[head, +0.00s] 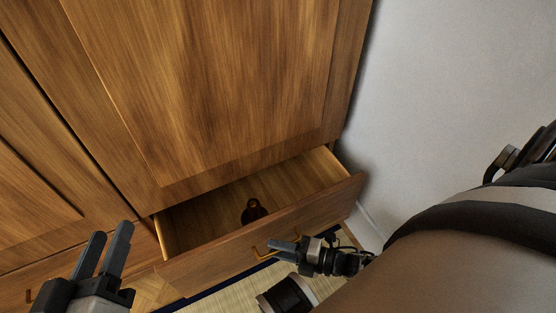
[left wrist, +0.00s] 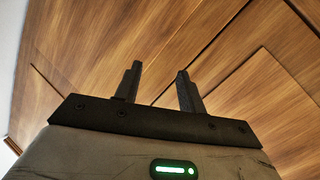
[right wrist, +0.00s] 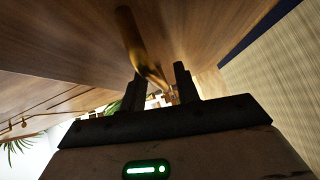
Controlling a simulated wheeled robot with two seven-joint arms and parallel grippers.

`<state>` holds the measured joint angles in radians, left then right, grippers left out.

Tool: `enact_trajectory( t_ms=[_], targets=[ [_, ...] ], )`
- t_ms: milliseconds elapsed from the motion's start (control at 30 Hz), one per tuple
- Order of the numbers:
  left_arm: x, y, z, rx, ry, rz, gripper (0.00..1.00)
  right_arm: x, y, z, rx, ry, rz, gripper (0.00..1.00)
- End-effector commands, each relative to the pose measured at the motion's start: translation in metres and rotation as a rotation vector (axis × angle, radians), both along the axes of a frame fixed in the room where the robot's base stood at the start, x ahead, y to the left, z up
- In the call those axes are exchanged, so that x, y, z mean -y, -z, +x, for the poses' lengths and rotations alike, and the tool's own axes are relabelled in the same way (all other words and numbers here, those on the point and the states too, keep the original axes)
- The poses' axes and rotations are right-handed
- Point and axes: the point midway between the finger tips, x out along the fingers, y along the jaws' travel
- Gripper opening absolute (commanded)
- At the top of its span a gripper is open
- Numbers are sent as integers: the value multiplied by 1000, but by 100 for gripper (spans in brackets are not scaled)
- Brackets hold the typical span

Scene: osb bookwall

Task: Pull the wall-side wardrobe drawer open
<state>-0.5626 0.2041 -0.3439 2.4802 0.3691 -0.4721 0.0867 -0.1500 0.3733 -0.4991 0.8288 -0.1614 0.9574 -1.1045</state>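The wall-side wardrobe drawer (head: 270,232) stands pulled out below the wooden door, its inside visible from above. A brass handle (head: 262,254) is on its front; it shows large in the right wrist view (right wrist: 143,50). My right gripper (head: 272,246) is at this handle, fingers apart. The handle reaches toward the gap between the fingers; I cannot tell whether they touch it. My left gripper (head: 108,240) is open and empty, in front of the wardrobe's left part. In the left wrist view its fingers (left wrist: 159,88) stand apart before wood panels.
A small dark object (head: 253,211) lies in the drawer. The white wall (head: 440,90) is close to the drawer's right side. Another drawer front (head: 80,262) is at the left. A mat with a dark blue border (head: 240,283) lies on the floor below.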

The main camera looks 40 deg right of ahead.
Motion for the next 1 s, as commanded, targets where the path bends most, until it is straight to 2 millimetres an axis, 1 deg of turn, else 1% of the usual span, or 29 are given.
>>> enact_trajectory(
  t_ms=[167, 267, 400, 600, 800, 1000],
  targets=[
    [-1, -5, 1, 5, -4, 21, 40, 19, -5, -24, -5, 1, -4, 32],
    [-2, -5, 1, 5, -8, 38, 40, 34, -8, -44, -5, 0, -4, 32],
    [-3, 2, 1, -7, -8, 63, 40, 55, -12, -71, -5, 0, -4, 32],
    [-3, 8, -2, -21, -6, 81, 40, 80, -18, -102, -3, 0, -3, 32],
    [-4, 9, -2, -21, -5, 84, 40, 93, -21, -118, -2, 1, -1, 32],
    [-3, 8, -2, -20, -5, 84, 40, 95, -22, -121, 0, 0, 0, 32]
  ],
)
